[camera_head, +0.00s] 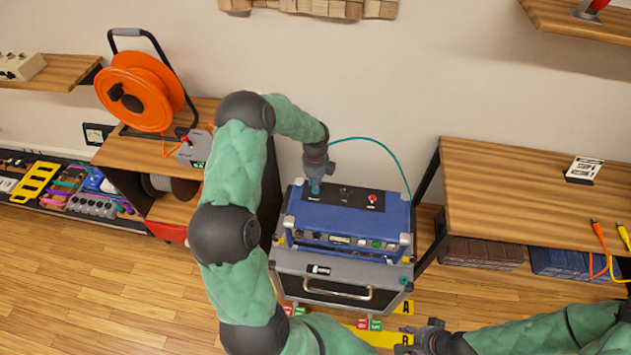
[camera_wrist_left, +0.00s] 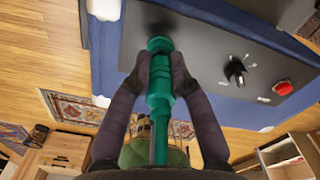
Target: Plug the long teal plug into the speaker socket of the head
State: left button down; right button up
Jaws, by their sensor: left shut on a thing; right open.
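The teal plug (camera_wrist_left: 160,85) is long and ribbed, and its tip points down at the dark top panel of the blue amp head (camera_head: 335,228). My left gripper (camera_wrist_left: 155,88) is shut on the plug, with one finger on each side; in the head view it (camera_head: 316,172) is over the left part of that panel. The speaker socket is hidden behind the plug tip, so I cannot tell whether the tip is in it. A teal cable (camera_head: 385,148) arcs from the plug to behind the head. My right gripper (camera_head: 422,334) is open and empty near the floor, at the bottom.
The head stands on a grey speaker cabinet (camera_head: 335,285). A black knob (camera_wrist_left: 236,72) and a red button (camera_wrist_left: 283,88) are right of the plug on the panel. A wooden bench (camera_head: 530,195) stands right, and a shelf with an orange cable reel (camera_head: 135,95) left.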

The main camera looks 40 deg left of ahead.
pick_arm(q)
jog(key=shift+f, duration=0.2)
jog(key=c, duration=1.1)
grip_release()
jog(key=shift+o, duration=0.2)
notch_tip(320, 180, up, 12)
jog(key=shift+r, duration=0.1)
